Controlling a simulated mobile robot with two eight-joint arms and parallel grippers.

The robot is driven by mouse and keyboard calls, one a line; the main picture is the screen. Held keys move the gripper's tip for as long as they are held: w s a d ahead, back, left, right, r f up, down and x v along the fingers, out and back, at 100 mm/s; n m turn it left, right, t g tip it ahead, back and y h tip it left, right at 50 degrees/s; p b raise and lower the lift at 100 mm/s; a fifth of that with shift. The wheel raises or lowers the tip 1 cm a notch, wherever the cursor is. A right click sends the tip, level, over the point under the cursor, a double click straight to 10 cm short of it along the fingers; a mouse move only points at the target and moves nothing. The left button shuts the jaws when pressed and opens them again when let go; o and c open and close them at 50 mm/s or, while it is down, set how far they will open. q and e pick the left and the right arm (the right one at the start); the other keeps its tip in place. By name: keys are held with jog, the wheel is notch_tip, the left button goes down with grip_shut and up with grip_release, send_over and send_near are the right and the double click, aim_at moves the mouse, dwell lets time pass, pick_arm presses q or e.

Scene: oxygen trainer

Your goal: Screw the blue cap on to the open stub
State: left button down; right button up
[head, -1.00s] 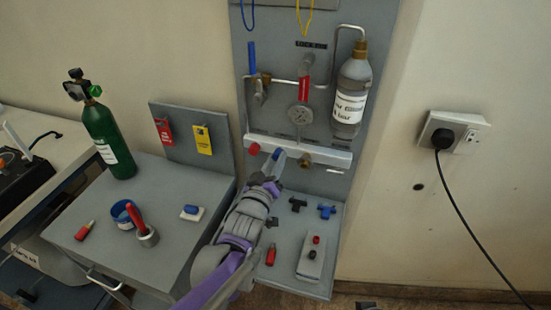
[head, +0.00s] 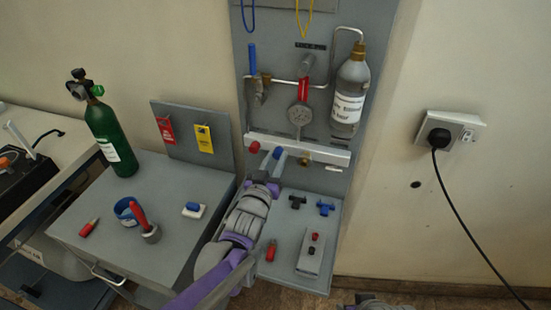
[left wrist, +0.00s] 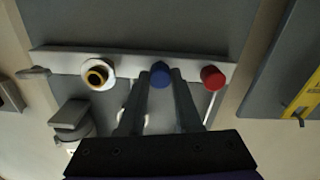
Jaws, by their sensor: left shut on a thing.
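The blue cap (head: 278,153) is at the pale rail on the wall panel, between the red cap and the brass stub. In the left wrist view the blue cap (left wrist: 160,74) sits between the fingertips of my left gripper (left wrist: 160,77), which is shut on it. My left gripper (head: 279,164) also shows in the head view, reaching up to the rail from below. The open brass stub (left wrist: 98,75), with a white ring around it, is left of the blue cap there; it also shows in the head view (head: 304,159). Whether the cap touches a stub is hidden.
The red cap (left wrist: 212,77) is close beside my fingers on the rail (head: 330,154). A grey bottle (head: 349,95) and gauge (head: 299,116) are above. Below lie blue (head: 325,208) and dark (head: 297,202) fittings. A green cylinder (head: 112,140) stands on the left table.

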pick_arm(q)
jog(key=m+p, duration=0.1)
jog(key=m, duration=0.2)
jog(key=shift+m, duration=0.5)
jog(key=c, duration=0.6)
grip_release()
jog(key=shift+s, duration=0.15)
jog(key=shift+v, duration=0.9)
jog(key=shift+s, duration=0.1)
jog(key=shift+f+n+b, duration=0.1)
jog(key=shift+n+b, duration=0.25)
jog(key=shift+n, duration=1.35)
